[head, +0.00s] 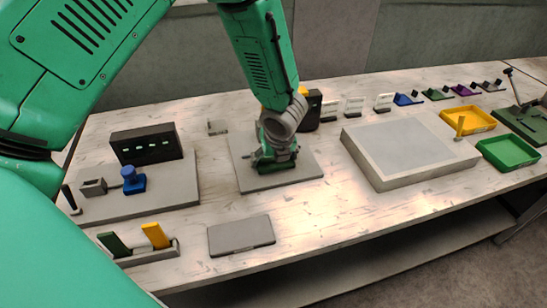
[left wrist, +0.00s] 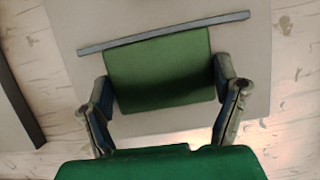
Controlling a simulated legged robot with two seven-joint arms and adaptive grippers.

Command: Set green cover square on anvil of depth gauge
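A flat green cover (left wrist: 160,70) lies between the two fingers of my left gripper (left wrist: 165,85) in the left wrist view, with a finger against each side edge. Behind the cover is a grey plate (left wrist: 80,15) with a thin grey bar (left wrist: 165,32) along the cover's far side. In the head view my left gripper (head: 275,165) is low over the grey plate (head: 255,183) at the table's middle and mostly hides the cover. A black box with green digits (head: 145,145), perhaps the depth gauge, stands on a grey base left of it. I cannot tell which part is the anvil. My right gripper is out of view.
A small grey block (head: 93,187) and a blue knob (head: 133,180) stand on the left base. A holder with green and yellow pieces (head: 150,255) and a grey slab (head: 240,235) lie in front. A large grey block (head: 375,170) and coloured trays (head: 507,153) occupy the right.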

